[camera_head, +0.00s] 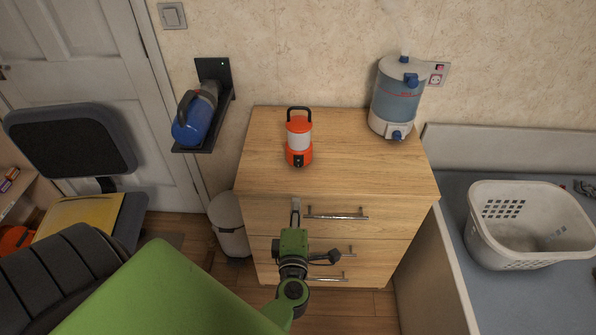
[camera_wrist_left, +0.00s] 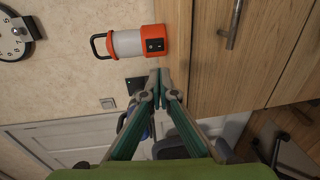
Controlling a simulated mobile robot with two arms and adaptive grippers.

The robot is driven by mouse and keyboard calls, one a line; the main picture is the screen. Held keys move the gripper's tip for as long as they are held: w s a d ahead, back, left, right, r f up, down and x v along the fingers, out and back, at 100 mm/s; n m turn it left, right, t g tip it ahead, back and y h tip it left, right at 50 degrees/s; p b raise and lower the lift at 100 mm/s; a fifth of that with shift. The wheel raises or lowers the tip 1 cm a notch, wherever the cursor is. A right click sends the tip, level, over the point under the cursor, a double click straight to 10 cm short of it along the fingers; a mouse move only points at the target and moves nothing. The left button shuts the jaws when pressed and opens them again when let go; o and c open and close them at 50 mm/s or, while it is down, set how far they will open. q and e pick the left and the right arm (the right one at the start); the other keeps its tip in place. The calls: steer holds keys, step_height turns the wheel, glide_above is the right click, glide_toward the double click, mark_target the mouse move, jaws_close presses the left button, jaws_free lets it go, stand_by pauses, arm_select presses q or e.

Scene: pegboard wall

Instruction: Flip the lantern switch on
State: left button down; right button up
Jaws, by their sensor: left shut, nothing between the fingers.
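An orange and white lantern (camera_head: 299,140) with a dark handle stands upright on top of the wooden dresser (camera_head: 370,165). A small black switch panel is on its orange base, facing me. In the left wrist view the lantern (camera_wrist_left: 130,43) appears sideways, with the black switch panel (camera_wrist_left: 155,44) in clear sight; the switch's position is too small to tell. My left gripper (camera_head: 296,206) is shut and empty, in front of the dresser's top drawer and below the lantern, apart from it. Its closed fingertips (camera_wrist_left: 160,75) show beside the lantern base. My right gripper is not in view.
A humidifier (camera_head: 398,95) stands on the dresser's right. A wall shelf (camera_head: 206,135) with a blue device is at left. Drawer handles (camera_head: 336,216) stick out near my gripper. A white basket (camera_head: 530,225) sits at right. The dresser top around the lantern is clear.

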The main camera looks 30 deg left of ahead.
arm_select(q)
steer(key=shift+w, duration=0.1)
steer(key=b, duration=0.3)
glide_toward(298, 166)
steer(key=x, duration=0.6)
steer(key=shift+w+a+f, duration=0.1)
steer(key=shift+w+f, duration=0.1)
steer(key=shift+w, duration=0.05)
steer(key=shift+w+a, duration=0.15)
steer(key=shift+w, duration=0.05)
steer(key=shift+r, duration=0.1)
